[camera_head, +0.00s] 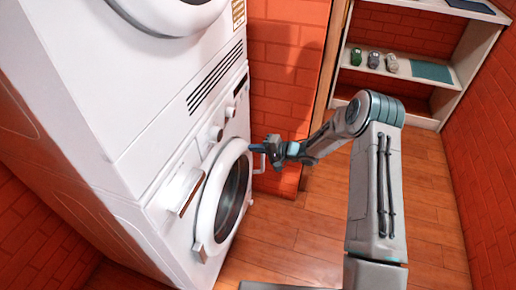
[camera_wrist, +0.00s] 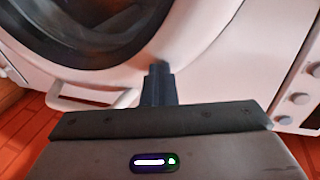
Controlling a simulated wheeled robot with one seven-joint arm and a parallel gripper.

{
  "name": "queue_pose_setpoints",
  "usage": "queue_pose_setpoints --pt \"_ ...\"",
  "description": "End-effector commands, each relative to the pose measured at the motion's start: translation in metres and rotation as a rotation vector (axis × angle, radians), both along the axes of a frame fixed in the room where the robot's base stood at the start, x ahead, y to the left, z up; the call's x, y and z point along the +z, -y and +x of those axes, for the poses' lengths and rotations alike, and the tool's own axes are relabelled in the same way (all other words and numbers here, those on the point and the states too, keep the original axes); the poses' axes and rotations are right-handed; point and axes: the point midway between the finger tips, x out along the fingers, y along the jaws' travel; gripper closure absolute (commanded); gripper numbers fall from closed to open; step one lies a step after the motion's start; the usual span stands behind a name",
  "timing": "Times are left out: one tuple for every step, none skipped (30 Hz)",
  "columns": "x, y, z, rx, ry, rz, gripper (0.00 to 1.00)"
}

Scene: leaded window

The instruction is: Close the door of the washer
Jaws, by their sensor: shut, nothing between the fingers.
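The washer (camera_head: 172,232) is the lower white machine of a stack at the left. Its round door (camera_head: 207,212) has a white ring and dark glass, and seems to stand out from the front panel; how far it is open is hard to tell. My gripper (camera_head: 256,148) is shut and empty, at the door's upper right edge, close to the door handle (camera_head: 263,163). In the wrist view the dark fingers (camera_wrist: 158,72) point at the white door ring (camera_wrist: 195,62). They overlap its lower edge; contact is unclear. The handle (camera_wrist: 85,103) shows to their left.
A second white machine (camera_head: 120,85) sits on top of the washer. Washer knobs (camera_wrist: 300,98) show at the right in the wrist view. A white shelf (camera_head: 410,85) with small items stands at the back right. Wooden floor (camera_head: 290,225) is clear in front of the washer.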

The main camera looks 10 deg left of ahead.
Motion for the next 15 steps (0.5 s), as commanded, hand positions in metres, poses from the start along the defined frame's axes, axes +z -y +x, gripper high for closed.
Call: queue_pose_setpoints --pt "0.004 -0.005 0.005 -0.008 0.007 0.005 1.00" --pt "0.004 -0.005 0.005 -0.009 0.007 0.006 1.00" --pt "0.004 -0.007 0.006 -0.009 0.007 0.006 1.00" --pt "0.004 -0.007 0.006 -0.009 0.008 0.007 1.00" --pt "0.005 -0.008 0.006 -0.009 0.008 0.007 1.00" --pt "0.005 -0.009 0.006 -0.008 0.008 0.008 1.00" --pt "0.005 -0.010 0.006 -0.006 0.009 0.008 1.00" --pt "0.005 -0.011 0.005 -0.005 0.009 0.009 1.00" --pt "0.005 -0.012 0.005 -0.004 0.008 0.009 1.00" --pt "0.005 -0.013 0.005 -0.002 0.009 0.009 1.00" --pt "0.005 -0.014 0.004 -0.001 0.009 0.009 1.00" --pt "0.005 -0.014 0.004 0.000 0.009 0.008 1.00" --pt "0.005 -0.015 0.004 0.001 0.009 0.009 1.00" --pt "0.005 -0.015 0.004 0.001 0.009 0.008 1.00" --pt "0.006 -0.015 0.003 0.003 0.008 0.008 1.00"
